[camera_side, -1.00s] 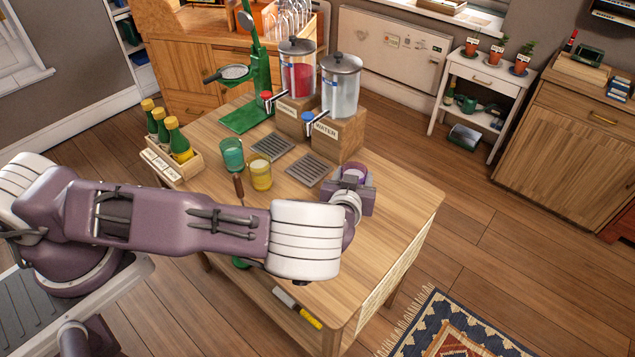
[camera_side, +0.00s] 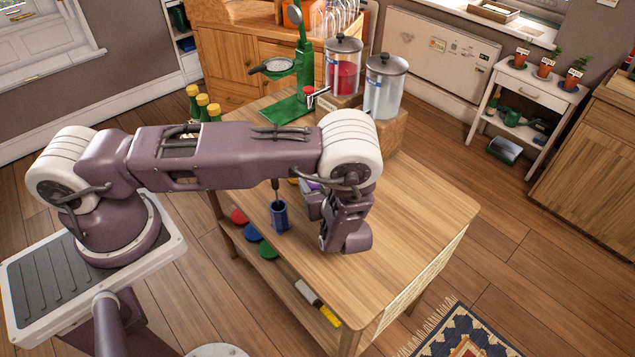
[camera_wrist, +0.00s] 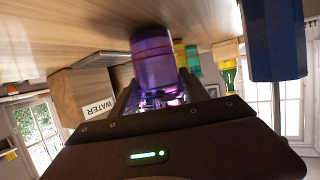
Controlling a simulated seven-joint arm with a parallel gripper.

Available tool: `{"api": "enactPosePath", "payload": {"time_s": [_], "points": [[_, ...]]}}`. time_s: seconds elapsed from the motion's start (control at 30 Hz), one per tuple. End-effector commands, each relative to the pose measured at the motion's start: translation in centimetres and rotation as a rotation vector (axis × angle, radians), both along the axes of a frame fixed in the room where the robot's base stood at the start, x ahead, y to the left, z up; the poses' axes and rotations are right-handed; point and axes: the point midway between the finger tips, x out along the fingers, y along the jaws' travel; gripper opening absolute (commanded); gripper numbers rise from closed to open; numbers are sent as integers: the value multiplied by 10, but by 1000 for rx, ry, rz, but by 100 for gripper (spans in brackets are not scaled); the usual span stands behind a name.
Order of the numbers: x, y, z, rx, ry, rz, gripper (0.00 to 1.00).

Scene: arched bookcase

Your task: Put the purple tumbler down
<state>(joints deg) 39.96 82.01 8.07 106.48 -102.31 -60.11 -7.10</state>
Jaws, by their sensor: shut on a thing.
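The purple tumbler (camera_wrist: 155,62) is a see-through purple cup, held between my gripper's fingers in the wrist view. That view is upside down, with the wooden table (camera_wrist: 100,30) along the top. The tumbler's base end is close to the tabletop; I cannot tell whether it touches. In the side view my gripper (camera_side: 312,200) is low over the table (camera_side: 410,215), mostly behind my arm. Only a small bit of purple (camera_side: 309,185) shows there.
A dark blue cup (camera_side: 280,216) with a thin stick in it stands left of my gripper; it looms in the wrist view (camera_wrist: 275,40). Yellow (camera_wrist: 180,52) and teal (camera_wrist: 193,60) tumblers stand beyond. The water dispenser (camera_side: 384,90) is behind. The table's right side is clear.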

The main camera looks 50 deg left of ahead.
Motion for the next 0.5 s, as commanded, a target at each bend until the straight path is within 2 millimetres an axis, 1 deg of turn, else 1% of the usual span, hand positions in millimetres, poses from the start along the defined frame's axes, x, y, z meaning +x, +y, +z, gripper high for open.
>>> {"api": "enactPosePath", "payload": {"time_s": [0.33, 0.37, 0.4, 0.47, 0.5], "points": [[0, 0, -5, 0, -2, -1, 0], [0, 0, -5, 0, 0, -1, 55], [0, 0, -5, 0, 0, -1, 63], [0, 0, -5, 0, -1, -1, 75], [0, 0, -5, 0, -1, -1, 75]]}}
